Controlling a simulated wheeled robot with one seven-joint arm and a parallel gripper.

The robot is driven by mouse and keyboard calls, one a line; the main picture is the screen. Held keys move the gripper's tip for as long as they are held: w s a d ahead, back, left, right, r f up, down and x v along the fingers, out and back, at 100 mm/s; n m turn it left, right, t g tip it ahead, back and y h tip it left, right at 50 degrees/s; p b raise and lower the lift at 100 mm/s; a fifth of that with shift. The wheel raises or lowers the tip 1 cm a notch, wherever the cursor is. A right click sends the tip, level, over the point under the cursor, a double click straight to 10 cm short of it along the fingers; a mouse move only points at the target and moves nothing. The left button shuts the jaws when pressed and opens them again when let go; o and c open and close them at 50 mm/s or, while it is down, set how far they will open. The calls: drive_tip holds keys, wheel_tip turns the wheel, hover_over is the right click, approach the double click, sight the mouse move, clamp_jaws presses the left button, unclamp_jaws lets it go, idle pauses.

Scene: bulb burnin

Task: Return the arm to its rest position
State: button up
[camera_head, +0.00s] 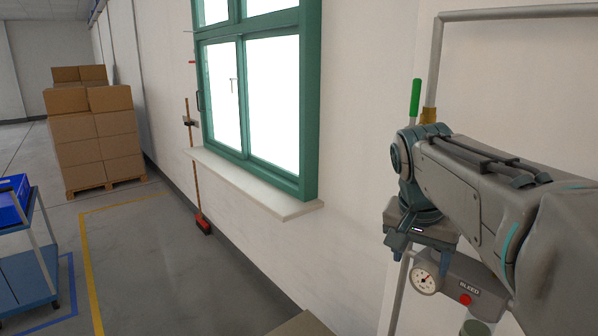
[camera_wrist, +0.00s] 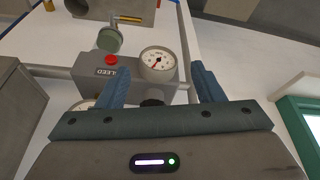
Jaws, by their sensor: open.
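My arm (camera_head: 470,195) reaches in from the right side of the head view, in front of the wall. My gripper (camera_head: 398,243) is at its far end, just above a grey box with a gauge. In the wrist view my gripper (camera_wrist: 160,72) is open, with two blue fingers apart and nothing held between them. The round white gauge (camera_wrist: 157,62) shows between the fingers, beyond them; contact cannot be told. It also shows in the head view (camera_head: 425,279).
The grey box has a red button (camera_head: 465,299) and a BLEED label. A pipe (camera_head: 437,60) and green handle (camera_head: 415,98) are close behind my arm. A green window (camera_head: 312,100) with a sill (camera_head: 250,185) is left.

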drive_tip(key=s+a+f+n+y, duration=0.1)
drive_tip(key=s+a+f+n, duration=0.2)
drive_tip(key=s+f, duration=0.3)
drive_tip(key=s+a+f+n+y, duration=0.1)
drive_tip(key=s+a+f+n, duration=0.2)
drive_tip(key=s+f, duration=0.3)
wheel_tip(320, 180, down, 3)
drive_tip(key=shift+s+n+t+y, duration=0.3)
drive_tip(key=shift+n, duration=0.5)
drive_tip(key=shift+a, duration=0.1)
idle(1.2)
